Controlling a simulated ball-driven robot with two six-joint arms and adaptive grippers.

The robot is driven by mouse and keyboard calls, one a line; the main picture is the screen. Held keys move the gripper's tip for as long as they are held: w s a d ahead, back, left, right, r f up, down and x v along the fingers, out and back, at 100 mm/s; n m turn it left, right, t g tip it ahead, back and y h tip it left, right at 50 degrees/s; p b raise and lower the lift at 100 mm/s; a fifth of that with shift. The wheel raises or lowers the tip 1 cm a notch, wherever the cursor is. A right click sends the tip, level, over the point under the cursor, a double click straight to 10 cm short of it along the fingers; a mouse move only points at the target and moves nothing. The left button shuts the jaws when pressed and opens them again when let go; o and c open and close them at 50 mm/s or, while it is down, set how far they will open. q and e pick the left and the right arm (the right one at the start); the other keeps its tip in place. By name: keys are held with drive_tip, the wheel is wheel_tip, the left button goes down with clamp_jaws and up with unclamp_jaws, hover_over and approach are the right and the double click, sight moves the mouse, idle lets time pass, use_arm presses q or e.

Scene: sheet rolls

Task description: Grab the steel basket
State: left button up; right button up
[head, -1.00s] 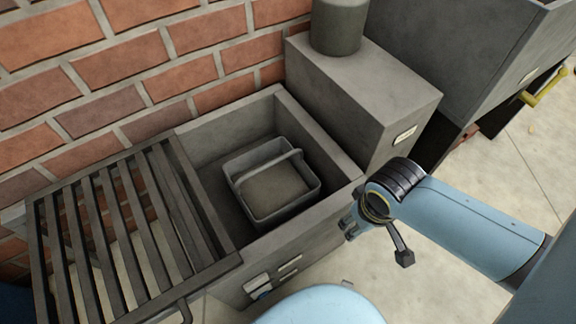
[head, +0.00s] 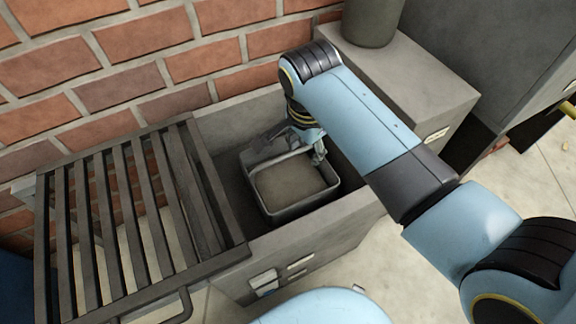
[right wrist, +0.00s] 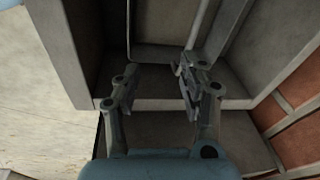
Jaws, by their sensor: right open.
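The steel basket (head: 272,206) is a grey, open, square-cornered container standing upright inside the fryer-like sink well. It also shows at the top of the right wrist view (right wrist: 160,52). My right gripper (head: 291,150) is open, over the far side of the basket, near its rim. In the right wrist view its two fingers (right wrist: 160,88) are spread, with the basket's edge just beyond them. The arched handle is mostly hidden by the gripper. I cannot tell whether the fingers touch the basket. My left gripper is not in view.
The grey well (head: 352,212) has walls close around the basket. A slatted metal rack (head: 128,255) adjoins it on the left. A block with a cylinder (head: 371,20) stands at the right, and a brick wall (head: 120,60) rises behind.

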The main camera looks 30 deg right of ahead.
sight(288, 155)
drive_tip(key=w+f+m+b, duration=0.1)
drive_tip(key=w+a+f+m+b, duration=0.1)
drive_tip(key=w+f, duration=0.1)
drive_tip(key=w+f+m+b, duration=0.1)
drive_tip(key=w, duration=0.1)
drive_tip(key=shift+w+a+f+m, duration=0.15)
drive_tip(key=shift+a+f+m, duration=0.1)
drive_tip(key=shift+m, duration=0.15)
drive_tip(key=shift+f, duration=0.4)
drive_tip(key=f+b, duration=0.3)
drive_tip(key=f, duration=0.1)
drive_tip(key=shift+w+d, duration=0.25)
drive_tip(key=shift+d, duration=0.05)
drive_tip(key=shift+w+f+b, duration=0.1)
drive_tip(key=shift+f+b, duration=0.25)
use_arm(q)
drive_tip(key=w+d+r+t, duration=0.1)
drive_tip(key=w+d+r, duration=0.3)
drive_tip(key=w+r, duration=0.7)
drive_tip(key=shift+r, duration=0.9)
use_arm(e)
drive_tip(key=shift+r, duration=0.1)
clamp_jaws()
